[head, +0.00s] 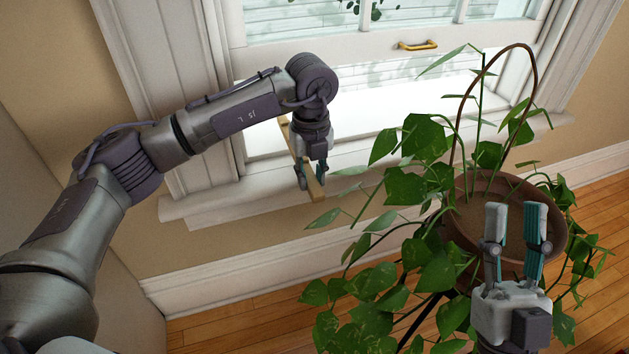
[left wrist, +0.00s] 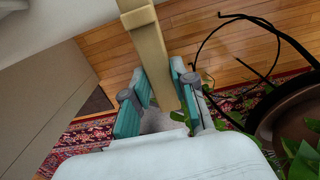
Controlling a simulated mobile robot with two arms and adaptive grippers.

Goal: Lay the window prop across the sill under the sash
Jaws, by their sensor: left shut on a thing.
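The window prop (head: 314,186) is a narrow, pale wooden stick; it also shows in the left wrist view (left wrist: 150,45). My left gripper (head: 311,186) is shut on it, with the fingers pointing down at the front edge of the white sill (head: 225,197). The prop runs from over the sill toward the room, pointing across the sill's edge; whether it touches the sill I cannot tell. The sash (head: 350,53) is raised, with a brass handle (head: 417,45) on its bottom rail. My right gripper (head: 516,208) is open and empty in front of the plant pot.
A leafy plant (head: 405,190) in a brown pot (head: 500,187) with a thin hoop stands right of my left gripper, its leaves overlapping the sill's right part. The wooden floor (head: 225,325) lies below. A red patterned rug (left wrist: 90,135) shows in the left wrist view.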

